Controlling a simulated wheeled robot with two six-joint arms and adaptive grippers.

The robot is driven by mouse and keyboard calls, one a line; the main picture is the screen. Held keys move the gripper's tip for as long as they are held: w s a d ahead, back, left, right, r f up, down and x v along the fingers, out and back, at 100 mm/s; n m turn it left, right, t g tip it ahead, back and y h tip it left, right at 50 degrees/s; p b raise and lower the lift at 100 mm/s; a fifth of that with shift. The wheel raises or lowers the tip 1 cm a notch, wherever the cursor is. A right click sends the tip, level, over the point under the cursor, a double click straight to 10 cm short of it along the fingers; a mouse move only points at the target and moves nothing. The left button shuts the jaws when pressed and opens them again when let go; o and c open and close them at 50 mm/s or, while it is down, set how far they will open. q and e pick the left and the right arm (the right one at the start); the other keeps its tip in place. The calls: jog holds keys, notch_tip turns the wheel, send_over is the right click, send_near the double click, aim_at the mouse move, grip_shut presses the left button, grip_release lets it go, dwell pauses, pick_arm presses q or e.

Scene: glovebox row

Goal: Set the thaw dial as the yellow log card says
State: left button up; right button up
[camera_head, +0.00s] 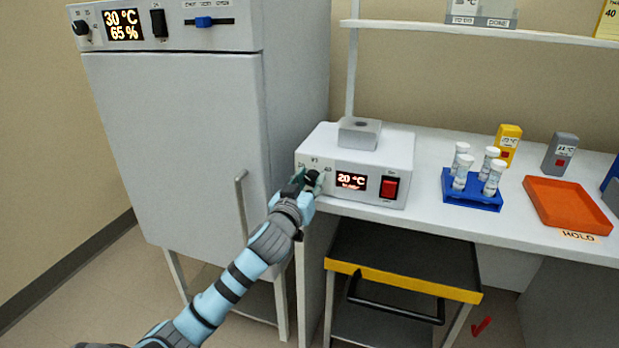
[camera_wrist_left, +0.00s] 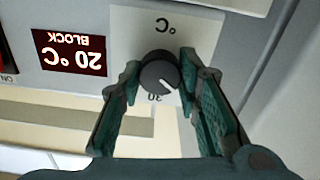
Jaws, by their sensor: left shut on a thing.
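The thaw dial is a black round knob (camera_head: 312,178) on the front of a white block heater (camera_head: 392,148); the wrist view shows the knob (camera_wrist_left: 160,74) upside down, with a white pointer line. My left gripper (camera_head: 308,184), also in the left wrist view (camera_wrist_left: 161,78), is shut on the knob, one finger on each side. The heater's display (camera_head: 352,181) reads 20 °C, with BLOCK below it in the wrist view. A yellow log card (camera_head: 610,20) is cut off at the top right; a 40 shows on it. My right gripper is out of view.
A grey cabinet (camera_head: 180,140) with a 30 °C, 65 % display stands left. A red switch (camera_head: 389,187) is right of the heater display. A blue vial rack (camera_head: 472,195) and orange tray (camera_head: 566,205) stand on the bench. A black cart (camera_head: 400,262) is below.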

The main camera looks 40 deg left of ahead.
pick_arm(q)
jog(key=shift+r+m+p, duration=0.2)
jog(key=shift+m+p, duration=0.95)
jog(key=shift+m, duration=0.05)
jog(key=m+p, duration=0.2)
jog(key=shift+m, duration=0.3)
jog(key=m+p, duration=0.3)
jog(key=m, duration=0.2)
jog(key=shift+f+p, duration=0.1)
jog(key=shift+p, duration=0.2)
jog(key=m+p, duration=0.3)
jog(key=m, duration=0.3)
jog(key=shift+d+m, duration=0.1)
jog(key=shift+m, duration=0.3)
jog(key=m+p, duration=0.1)
jog(key=m, duration=0.4)
jog(key=shift+f+m+p, duration=0.2)
jog(key=shift+m+p, duration=0.1)
jog(key=shift+p, duration=0.05)
jog(key=shift+c, duration=0.2)
jog(key=o, duration=1.2)
jog(key=shift+s, duration=0.1)
